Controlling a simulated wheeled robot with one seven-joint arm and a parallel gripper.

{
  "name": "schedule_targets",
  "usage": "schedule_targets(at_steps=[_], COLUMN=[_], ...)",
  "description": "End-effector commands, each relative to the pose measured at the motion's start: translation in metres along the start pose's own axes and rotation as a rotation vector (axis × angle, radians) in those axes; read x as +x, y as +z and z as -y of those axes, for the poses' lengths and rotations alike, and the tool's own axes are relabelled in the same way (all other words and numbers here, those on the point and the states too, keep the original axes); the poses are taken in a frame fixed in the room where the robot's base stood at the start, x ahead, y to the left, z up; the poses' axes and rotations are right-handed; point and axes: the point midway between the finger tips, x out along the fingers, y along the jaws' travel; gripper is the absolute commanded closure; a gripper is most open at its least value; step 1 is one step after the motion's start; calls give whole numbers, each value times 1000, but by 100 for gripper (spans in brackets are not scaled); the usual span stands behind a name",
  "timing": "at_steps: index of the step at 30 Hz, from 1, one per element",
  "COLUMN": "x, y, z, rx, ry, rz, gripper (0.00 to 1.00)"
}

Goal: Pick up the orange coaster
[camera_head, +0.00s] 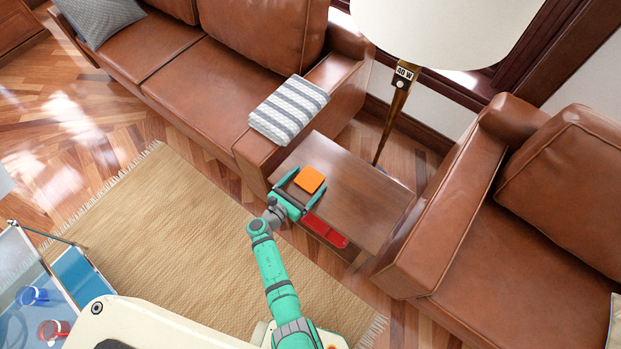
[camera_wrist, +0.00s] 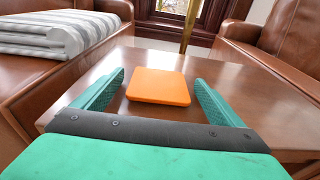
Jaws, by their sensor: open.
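The orange coaster (camera_head: 309,180) is a flat square with rounded corners. It lies on the brown wooden side table (camera_head: 350,195) near its front left part. My gripper (camera_head: 302,189) is open over the table's left edge, with the coaster between or just ahead of its fingers. In the wrist view the orange coaster (camera_wrist: 159,86) sits between the two teal fingers of my gripper (camera_wrist: 158,92), with gaps on both sides. I cannot tell whether the fingers touch the table top.
A striped folded blanket (camera_head: 289,110) lies on the sofa arm at the left. A brown armchair (camera_head: 480,220) stands close at the right. A floor lamp (camera_head: 395,105) rises behind the table. The table's right part is clear.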

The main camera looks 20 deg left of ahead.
Motion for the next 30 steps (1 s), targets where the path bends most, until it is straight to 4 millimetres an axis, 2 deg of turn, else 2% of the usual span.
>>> schedule_targets(at_steps=[2,8,20,26,28,30], x=[0,0,-1,-3,-5,-15], y=[0,0,3,18,30,38], z=[0,0,0,0,0,5], rx=[0,1,2,4,6,4], ry=[0,0,0,-1,0,1], rz=[0,0,1,-1,0,-2], gripper=[9,53,54,54,54,54])
